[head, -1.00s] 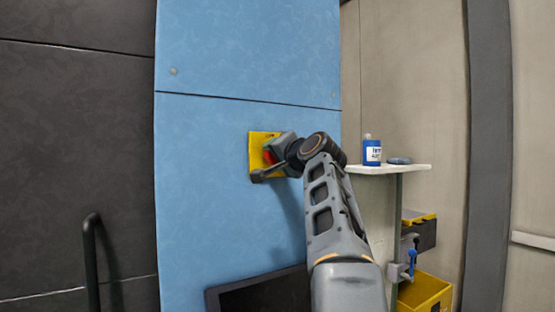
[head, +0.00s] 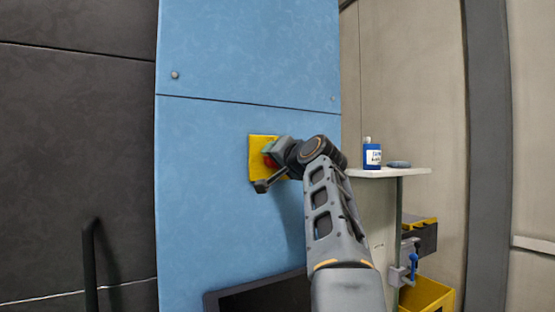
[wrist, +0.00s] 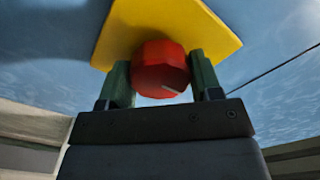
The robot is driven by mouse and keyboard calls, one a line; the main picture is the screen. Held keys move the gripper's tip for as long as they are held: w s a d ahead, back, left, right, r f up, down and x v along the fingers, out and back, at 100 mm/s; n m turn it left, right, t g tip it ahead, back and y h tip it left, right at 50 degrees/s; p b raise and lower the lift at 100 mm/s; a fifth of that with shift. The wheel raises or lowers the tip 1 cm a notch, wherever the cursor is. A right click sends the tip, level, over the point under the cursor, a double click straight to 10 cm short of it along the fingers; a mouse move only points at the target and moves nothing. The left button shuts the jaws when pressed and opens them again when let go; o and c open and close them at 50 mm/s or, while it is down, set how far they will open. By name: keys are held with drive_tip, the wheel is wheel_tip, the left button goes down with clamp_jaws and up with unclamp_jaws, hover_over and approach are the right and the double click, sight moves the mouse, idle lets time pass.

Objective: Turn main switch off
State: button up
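The main switch is a red rotary knob (wrist: 160,68) on a yellow plate (head: 257,147), mounted on the blue cabinet front. The plate also shows in the wrist view (wrist: 120,28). My gripper (head: 273,156) is at the knob. In the wrist view its two green fingers (wrist: 161,76) stand on either side of the knob and appear to touch it. A short pale mark shows on the knob's face, slightly slanted. In the head view my gripper hides most of the knob, with a little red showing.
A small shelf (head: 415,171) to the right holds a blue bottle (head: 372,155) and a dark blue flat item (head: 399,164). Below are a clamp-like vise (head: 404,270) and a yellow bin (head: 428,293). A dark screen (head: 262,297) sits low in front of the cabinet.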

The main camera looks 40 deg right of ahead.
drive_tip(key=o, duration=0.4)
drive_tip(key=s+a+b, duration=0.2)
drive_tip(key=s+b, duration=0.2)
drive_tip(key=s, duration=0.9)
drive_tip(key=shift+s, duration=0.35)
drive_tip(key=shift+d, duration=0.1)
